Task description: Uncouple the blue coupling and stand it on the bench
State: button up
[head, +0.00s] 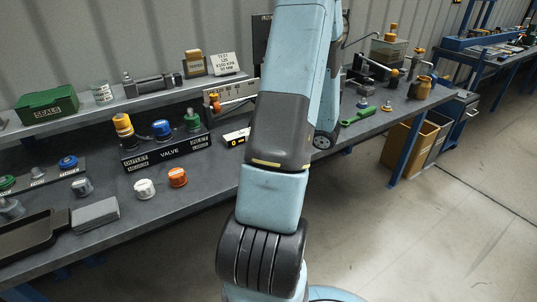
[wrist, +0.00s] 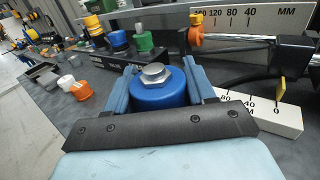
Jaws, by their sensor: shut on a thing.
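In the wrist view my gripper (wrist: 157,88) is shut on a blue coupling (wrist: 160,96) with a silver metal top. The coupling sits between the two blue fingers, its metal end facing the camera. Whether its underside touches anything cannot be told. In the head view my own arm hides the gripper and the held coupling. The black valve block (head: 167,152) carries a yellow, a blue (head: 161,129) and a green part, and also shows in the wrist view (wrist: 112,59). The grey bench (head: 207,178) runs below.
A white (head: 144,188) and an orange coupling (head: 177,177) stand on the bench before the valve block. A white scale (wrist: 268,112) lies close to the gripper's right. A rack at left holds green and blue parts (head: 68,162). Bare bench lies around the orange coupling.

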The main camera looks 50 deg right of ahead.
dwell(0.4)
jog(key=shift+f, duration=3.85)
jog(key=shift+f, duration=0.6)
jog(key=o, duration=1.5)
jog(key=shift+c, duration=0.2)
jog(key=shift+s+d, duration=0.1)
jog(key=shift+s, duration=0.05)
jog(key=v, duration=1.3)
jog(key=shift+s, duration=0.25)
